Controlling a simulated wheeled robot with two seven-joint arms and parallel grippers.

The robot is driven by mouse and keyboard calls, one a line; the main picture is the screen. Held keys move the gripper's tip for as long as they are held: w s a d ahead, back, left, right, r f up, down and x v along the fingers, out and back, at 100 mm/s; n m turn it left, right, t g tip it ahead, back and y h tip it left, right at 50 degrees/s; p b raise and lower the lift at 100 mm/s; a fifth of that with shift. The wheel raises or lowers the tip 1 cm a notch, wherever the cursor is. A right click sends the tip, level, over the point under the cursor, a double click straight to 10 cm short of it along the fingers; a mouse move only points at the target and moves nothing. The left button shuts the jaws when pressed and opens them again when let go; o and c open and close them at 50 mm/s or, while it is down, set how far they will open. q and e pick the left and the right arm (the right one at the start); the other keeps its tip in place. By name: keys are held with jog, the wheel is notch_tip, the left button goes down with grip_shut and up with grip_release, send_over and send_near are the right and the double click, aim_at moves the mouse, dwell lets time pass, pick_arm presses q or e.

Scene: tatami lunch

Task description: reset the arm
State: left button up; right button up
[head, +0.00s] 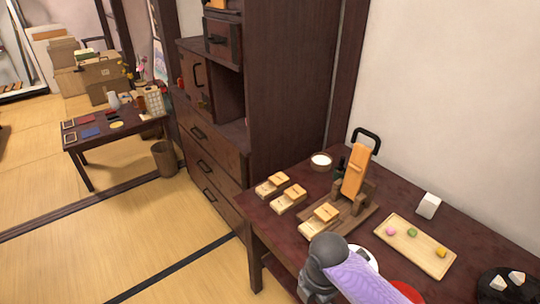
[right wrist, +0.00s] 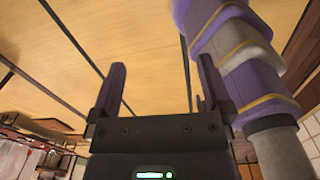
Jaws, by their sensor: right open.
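My right gripper (right wrist: 161,65) shows in the right wrist view with its two purple fingers apart. Nothing is between them, and tatami floor (right wrist: 150,30) lies behind. A purple and grey part of my own arm stands to the right in that view. In the head view a grey and purple part of my arm reaches over the front edge of the dark table (head: 385,190), hiding part of a white plate (head: 364,257) and a red round thing (head: 408,292). No gripper jaws show in the head view. My left gripper is in neither view.
The table holds several wooden boxes (head: 288,197), a wooden stand with an orange block (head: 356,172), a white cup (head: 321,161), a tray of sweets (head: 433,262), a white block (head: 428,206) and a black plate (head: 490,288). A cabinet (head: 212,150) stands left; floor (head: 150,235) is open.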

jog(key=s+d+f+m, duration=0.3)
jog(key=s+f+m, duration=0.2)
jog(key=f+m, duration=0.3)
jog(key=s+d+f+m, duration=0.3)
jog(key=s+f+m, duration=0.2)
jog(key=f, duration=0.5)
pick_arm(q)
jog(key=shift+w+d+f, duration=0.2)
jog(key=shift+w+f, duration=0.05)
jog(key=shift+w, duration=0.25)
pick_arm(e)
jog(key=s+d+f+m, duration=0.1)
jog(key=s+f+m, duration=0.2)
jog(key=s, duration=0.8)
jog(key=s+d+f+m, duration=0.2)
jog(key=s+f+m, duration=0.2)
jog(key=s, duration=0.7)
jog(key=shift+f+m, duration=0.15)
jog(key=shift+m, duration=0.75)
